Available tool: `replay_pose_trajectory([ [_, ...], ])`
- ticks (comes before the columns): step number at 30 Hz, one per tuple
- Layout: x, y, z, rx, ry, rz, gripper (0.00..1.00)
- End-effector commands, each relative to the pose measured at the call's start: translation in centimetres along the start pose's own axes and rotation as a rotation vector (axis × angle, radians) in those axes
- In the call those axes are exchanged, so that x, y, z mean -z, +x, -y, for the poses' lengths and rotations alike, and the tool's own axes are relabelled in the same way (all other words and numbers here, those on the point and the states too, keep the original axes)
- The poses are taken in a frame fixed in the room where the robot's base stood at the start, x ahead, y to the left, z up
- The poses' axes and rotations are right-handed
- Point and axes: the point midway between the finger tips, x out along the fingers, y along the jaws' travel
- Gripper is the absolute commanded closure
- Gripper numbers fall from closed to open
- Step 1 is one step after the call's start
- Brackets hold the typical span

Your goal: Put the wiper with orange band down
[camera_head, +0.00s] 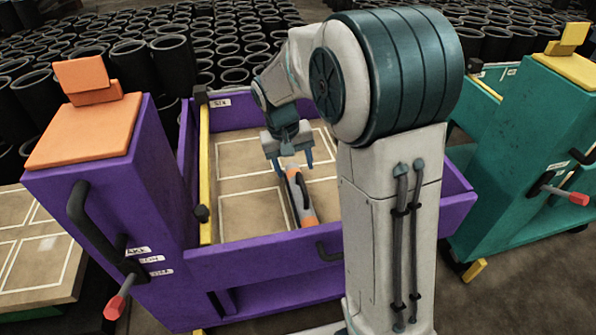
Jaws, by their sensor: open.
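The wiper with orange band (298,193) is a long pale and dark piece with orange near its lower end. It lies in the purple cart's tray (262,243), slanting from my gripper toward the front wall. My gripper (289,160) is above the wiper's far end with its two fingers apart, one on each side of it. Whether the fingers touch the wiper cannot be made out. The tray floor has pale outlined rectangles, and the wiper lies along the right part of it. My arm hides part of the tray's right side.
A yellow rail (204,165) runs along the tray's left side. A purple post with an orange top (88,130) stands at the left. A teal cart (530,150) is at the right. Many black sleeves (235,40) stand behind. The tray's left floor is clear.

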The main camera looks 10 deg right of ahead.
Motion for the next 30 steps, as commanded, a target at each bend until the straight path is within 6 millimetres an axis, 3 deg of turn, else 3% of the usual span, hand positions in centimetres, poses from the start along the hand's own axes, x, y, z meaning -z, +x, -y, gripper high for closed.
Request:
replay_pose_trajectory([
  [5, -0.2, -1.6, -0.1, 0.003, 0.001, -0.001, 0.41],
  [8, -1.5, -2.2, -0.5, 0.014, 0.001, -0.006, 0.41],
  [11, -4.2, -3.1, -1.3, 0.040, 0.002, -0.017, 0.41],
  [15, -9.4, -4.0, -2.2, 0.087, -0.001, -0.041, 0.41],
  [21, -16.1, -4.0, -2.7, 0.145, -0.003, -0.077, 0.41],
  [25, -18.8, -3.5, -2.7, 0.168, -0.005, -0.093, 0.41],
  [30, -20.1, -3.2, -2.8, 0.179, -0.008, -0.102, 0.41],
])
